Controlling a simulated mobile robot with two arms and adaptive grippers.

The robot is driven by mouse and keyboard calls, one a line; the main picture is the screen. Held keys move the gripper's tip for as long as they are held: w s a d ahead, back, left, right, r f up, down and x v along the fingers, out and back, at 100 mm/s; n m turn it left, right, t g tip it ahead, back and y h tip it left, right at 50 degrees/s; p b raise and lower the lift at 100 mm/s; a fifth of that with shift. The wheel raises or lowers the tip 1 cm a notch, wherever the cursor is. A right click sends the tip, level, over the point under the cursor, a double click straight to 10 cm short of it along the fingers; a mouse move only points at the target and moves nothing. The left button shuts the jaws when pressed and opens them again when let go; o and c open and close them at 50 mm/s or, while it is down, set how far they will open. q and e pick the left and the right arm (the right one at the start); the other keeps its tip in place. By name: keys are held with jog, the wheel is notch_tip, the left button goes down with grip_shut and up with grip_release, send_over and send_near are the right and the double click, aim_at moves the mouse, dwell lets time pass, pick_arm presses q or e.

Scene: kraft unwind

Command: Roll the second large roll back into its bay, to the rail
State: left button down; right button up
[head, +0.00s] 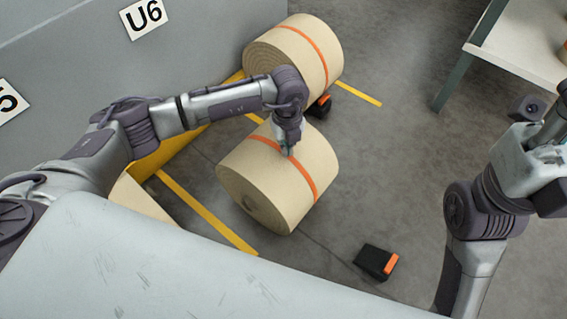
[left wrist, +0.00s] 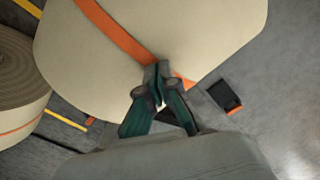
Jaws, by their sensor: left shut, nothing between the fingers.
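A large kraft roll (head: 258,188) with an orange band lies on the floor in the middle of the head view, beside a yellow floor line. It fills the top of the left wrist view (left wrist: 190,35). My left gripper (head: 289,150) is shut and empty, with its fingertips at the roll's upper side close to the band; whether they touch it I cannot tell. The low yellow rail (head: 163,152) runs along the foot of the grey wall, left of the roll and partly hidden by my left arm. My right arm shows at the right, but its gripper does not.
Another banded roll (head: 318,45) lies behind; part of a third (head: 138,203) shows at lower left. Black-and-orange chocks sit on the floor, one in front right (head: 372,262), one between the rolls (head: 320,106). A table (head: 515,40) stands at upper right. Floor right of the rolls is mostly clear.

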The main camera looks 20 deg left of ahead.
aim_at(270, 144)
pick_arm(q)
jog(key=shift+f, duration=0.3)
dwell(0.5)
jog(key=shift+w+a, duration=0.1)
jog(key=shift+a, duration=0.3)
jog(key=shift+w+a, duration=0.15)
jog(key=shift+a, duration=0.35)
jog(key=shift+w+a, duration=0.15)
jog(key=shift+a, duration=0.3)
jog(key=shift+w+a, duration=0.25)
jog(key=shift+a, duration=0.45)
jog(key=shift+w+a, duration=0.2)
jog(key=shift+a, duration=0.45)
jog(key=shift+w+a+r, duration=0.1)
jog(key=shift+w+a, duration=0.2)
jog(key=shift+a, duration=0.4)
jog(key=shift+w+a, duration=0.25)
jog(key=shift+a, duration=0.4)
jog(key=shift+w+a, duration=0.3)
jog(key=shift+a, duration=0.45)
jog(key=shift+w+a, duration=0.25)
jog(key=shift+a, duration=0.6)
